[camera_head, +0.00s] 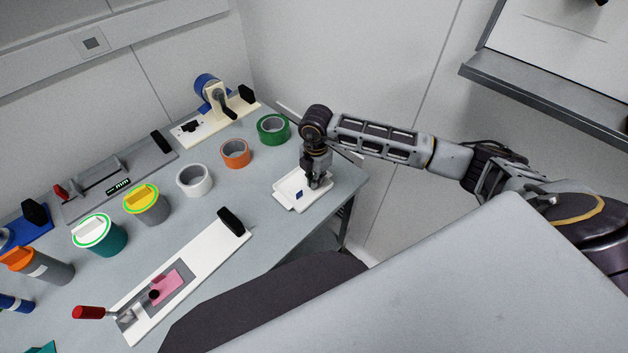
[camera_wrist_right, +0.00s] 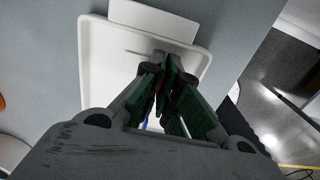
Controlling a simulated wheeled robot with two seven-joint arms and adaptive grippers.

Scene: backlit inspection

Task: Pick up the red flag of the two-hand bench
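My right gripper (camera_head: 314,184) reaches down over a shallow white tray (camera_head: 284,198) near the bench's right end. In the wrist view the fingertips (camera_wrist_right: 167,62) of this gripper, with green inner pads, are close together above the tray (camera_wrist_right: 95,65). A small reddish patch (camera_wrist_right: 158,104) shows between the fingers; I cannot make out its shape or whether it is gripped. A small blue piece (camera_head: 299,194) shows at the tray, and a bit of blue also shows between the fingers. No whole red flag is visible. My left gripper is not in view.
A wall shelf (camera_head: 550,95) is at upper right. Bench surface left of the tray is clear.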

